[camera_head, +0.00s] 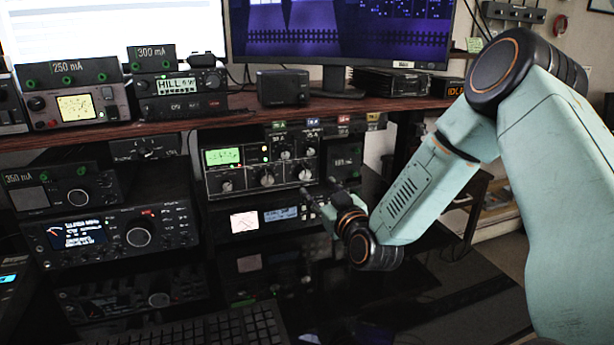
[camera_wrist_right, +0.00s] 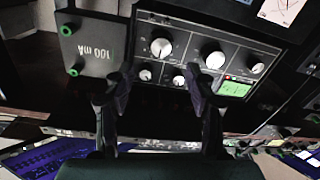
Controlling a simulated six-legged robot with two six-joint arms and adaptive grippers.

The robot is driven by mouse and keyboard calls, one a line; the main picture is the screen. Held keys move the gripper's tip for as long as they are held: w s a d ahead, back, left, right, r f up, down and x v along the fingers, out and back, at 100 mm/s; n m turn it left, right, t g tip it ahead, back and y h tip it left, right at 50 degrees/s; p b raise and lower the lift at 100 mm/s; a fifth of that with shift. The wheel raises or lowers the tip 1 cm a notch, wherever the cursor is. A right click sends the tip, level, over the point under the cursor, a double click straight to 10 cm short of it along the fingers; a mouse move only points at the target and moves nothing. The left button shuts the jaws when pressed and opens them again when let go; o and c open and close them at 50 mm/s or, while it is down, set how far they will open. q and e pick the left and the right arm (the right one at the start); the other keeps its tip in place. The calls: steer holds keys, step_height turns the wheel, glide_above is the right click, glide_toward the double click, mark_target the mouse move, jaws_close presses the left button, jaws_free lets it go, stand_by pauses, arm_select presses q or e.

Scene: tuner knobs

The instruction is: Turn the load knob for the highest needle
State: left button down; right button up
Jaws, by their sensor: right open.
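The tuner (camera_head: 285,188) is a dark panel under the shelf with several pale-pointered knobs and a lit green meter (camera_head: 222,157) at its upper left. Its large knobs include a left one (camera_head: 226,186), a middle one (camera_head: 267,179) and a right one (camera_head: 305,174); the labels are too small to tell which is load. The needle cannot be read clearly. My right gripper (camera_head: 322,192) is open and empty, in front of the tuner's lower right. In the right wrist view the gripper (camera_wrist_right: 158,80) faces the panel, seen upside down, with the meter (camera_wrist_right: 235,88) at right. My left gripper is out of view.
A box marked 100 mA (camera_wrist_right: 95,42) sits beside the tuner. Another radio with a lit meter (camera_head: 244,221) is below it. The wooden shelf (camera_head: 180,128) overhangs the tuner, with small tags on its edge. A keyboard (camera_head: 215,330) lies in front.

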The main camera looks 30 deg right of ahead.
mark_target(306, 175)
steer(key=w, duration=0.2)
steer(key=w+b, duration=0.1)
steer(key=w, duration=0.1)
steer(key=w+d+b, duration=0.1)
steer(key=w, duration=0.1)
steer(key=shift+w+d+f, duration=0.1)
steer(key=shift+w, duration=0.75)
steer(key=shift+d, duration=0.1)
steer(key=shift+c, duration=0.4)
steer(key=c, duration=1.1)
